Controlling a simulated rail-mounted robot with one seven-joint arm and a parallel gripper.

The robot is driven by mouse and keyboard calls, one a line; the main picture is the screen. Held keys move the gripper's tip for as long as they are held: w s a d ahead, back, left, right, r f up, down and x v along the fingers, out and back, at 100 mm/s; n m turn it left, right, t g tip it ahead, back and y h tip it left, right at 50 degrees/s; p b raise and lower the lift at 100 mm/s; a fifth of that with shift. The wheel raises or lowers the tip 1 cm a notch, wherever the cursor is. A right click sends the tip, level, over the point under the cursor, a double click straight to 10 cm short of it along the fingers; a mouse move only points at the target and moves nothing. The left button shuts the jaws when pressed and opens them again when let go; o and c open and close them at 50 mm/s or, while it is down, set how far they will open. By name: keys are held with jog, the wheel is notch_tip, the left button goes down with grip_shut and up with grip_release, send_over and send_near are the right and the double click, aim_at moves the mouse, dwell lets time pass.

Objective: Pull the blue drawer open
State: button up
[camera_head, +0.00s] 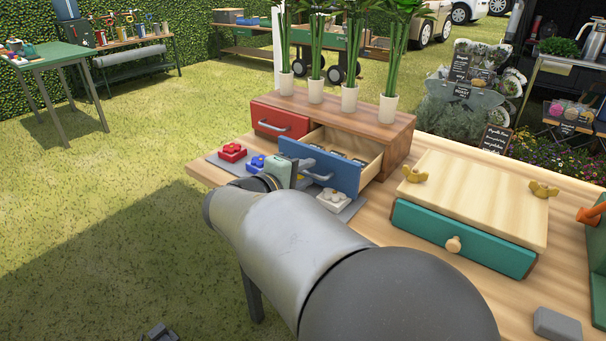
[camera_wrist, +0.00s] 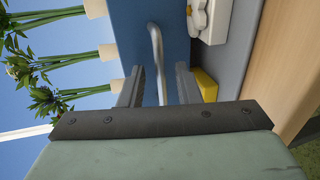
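The blue drawer (camera_head: 335,171) is partly pulled out of the wooden cabinet (camera_head: 375,128), and its open inside shows behind the front. Its grey bar handle (camera_wrist: 156,58) lies between the two fingers of my gripper (camera_wrist: 161,72) in the wrist view. The fingers are apart, with a visible gap on each side of the handle. In the head view my gripper (camera_head: 296,175) is in front of the drawer, and my arm hides much of the area below it.
A red drawer (camera_head: 281,119) is closed beside the blue one. Potted plants (camera_head: 349,98) stand on the cabinet. A grey tray (camera_head: 346,212) with red, blue and white flower-shaped pieces lies in front. A box with a teal drawer (camera_head: 462,240) stands to the right.

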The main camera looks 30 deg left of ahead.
jog(key=p+v, duration=0.1)
jog(key=v, duration=1.6)
jog(key=shift+s+p, duration=0.2)
jog(key=shift+p, duration=0.2)
jog(key=shift+w+r, duration=0.1)
jog(key=shift+r, duration=0.05)
jog(key=w+d+r+m+g+h+p, duration=0.1)
jog(key=w+d+m+g+h+p, duration=0.3)
jog(key=d, duration=1)
jog(key=w+d+r+m+g+h+p, duration=0.15)
jog(key=w+d+g+p, duration=0.4)
jog(key=d, duration=0.75)
jog(key=s+d+r+m+g+y+p, duration=0.1)
jog(key=s+d+m+p, duration=0.4)
jog(key=d, duration=0.5)
jog(key=s+d+r+m+g+y+p, duration=0.1)
jog(key=s+d+m+g+y+p, duration=0.3)
jog(key=d, duration=0.6)
jog(key=s+m+y+p, duration=0.2)
jog(key=shift+s+r+g+p, duration=0.3)
jog(key=shift+s+g+p, duration=0.05)
jog(key=shift+s, duration=0.05)
